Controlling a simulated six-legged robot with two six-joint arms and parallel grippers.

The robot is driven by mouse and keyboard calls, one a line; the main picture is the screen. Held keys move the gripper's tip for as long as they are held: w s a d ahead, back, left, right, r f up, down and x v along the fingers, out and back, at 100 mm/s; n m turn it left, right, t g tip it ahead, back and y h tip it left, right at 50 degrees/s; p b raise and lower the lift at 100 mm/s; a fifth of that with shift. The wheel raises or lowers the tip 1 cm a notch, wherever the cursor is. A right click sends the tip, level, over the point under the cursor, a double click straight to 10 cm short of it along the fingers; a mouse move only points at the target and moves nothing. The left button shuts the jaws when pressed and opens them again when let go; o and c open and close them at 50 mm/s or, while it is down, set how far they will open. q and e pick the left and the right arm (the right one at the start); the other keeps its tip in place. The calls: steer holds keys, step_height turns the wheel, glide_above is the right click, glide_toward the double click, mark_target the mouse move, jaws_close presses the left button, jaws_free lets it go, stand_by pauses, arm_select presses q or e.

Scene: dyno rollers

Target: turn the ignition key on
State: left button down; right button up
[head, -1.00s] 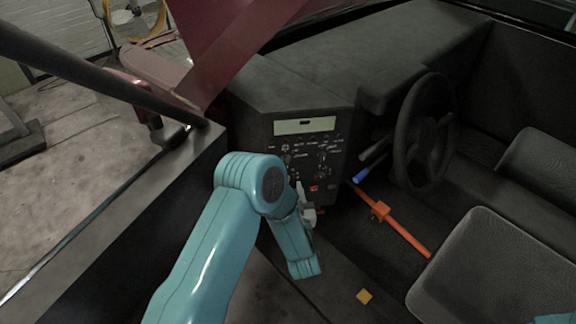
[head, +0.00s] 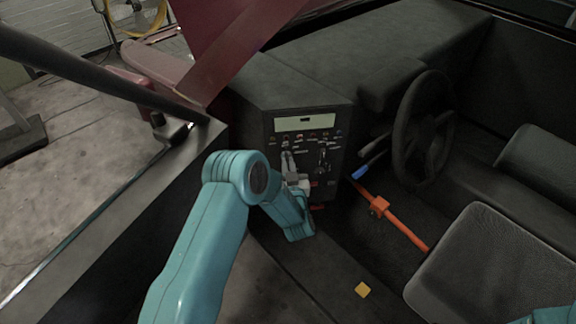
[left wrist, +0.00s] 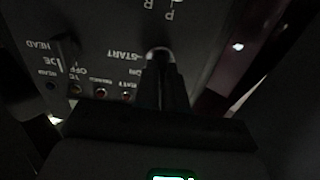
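The dark control panel (head: 322,160) stands in the middle of the head view, with a pale display and rows of switches. My left gripper (head: 288,158) is in front of the panel's left part. In the left wrist view my left gripper (left wrist: 162,68) has its dark fingers close together, their tips at a round switch with a bright rim (left wrist: 160,51) beside the START label. The fingers cover most of this switch. I cannot make out the key itself or whether it is between the fingers. My right gripper is out of view.
An orange bar (head: 396,222) and a blue-ended lever (head: 362,172) are right of the panel. The steering wheel (head: 420,130) and a seat (head: 475,265) are further right. Small lamps (left wrist: 101,92) sit near the fingers on the panel.

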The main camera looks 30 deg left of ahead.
arm_select(q)
steer(key=shift+m+b, duration=3.25)
steer(key=shift+m, duration=1.05)
steer(key=c, duration=1.2)
jaws_free()
